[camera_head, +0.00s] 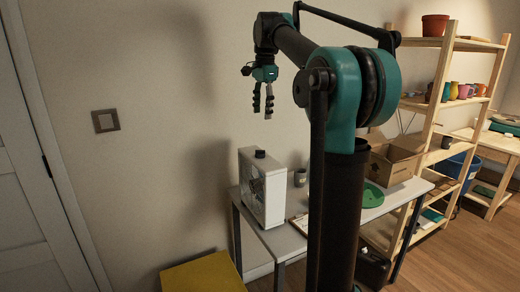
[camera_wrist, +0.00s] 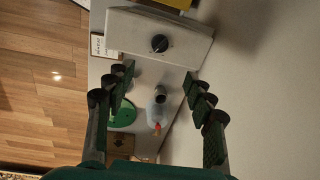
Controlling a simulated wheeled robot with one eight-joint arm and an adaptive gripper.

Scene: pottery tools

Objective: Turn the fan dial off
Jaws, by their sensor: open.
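A white box fan (camera_head: 262,188) stands upright at the left end of the grey table (camera_head: 285,240). A dark dial (camera_head: 260,154) sits on its top face. In the wrist view, the fan's top (camera_wrist: 190,35) lies at the upper middle, and the round dial (camera_wrist: 159,43) shows with a light pointer mark. My gripper (camera_head: 263,115) is open and empty, pointing down high above the fan, apart from it. In the wrist view, my gripper's fingers (camera_wrist: 160,95) spread to either side, with the dial seen beyond and above the gap between them.
On the table are a dark cup (camera_head: 300,177), a green dish (camera_head: 372,195) and an open cardboard box (camera_head: 394,162). A yellow box (camera_head: 204,274) stands on the floor left of the table. A wooden shelf (camera_head: 436,100) with pots is at right. The wall is close behind the fan.

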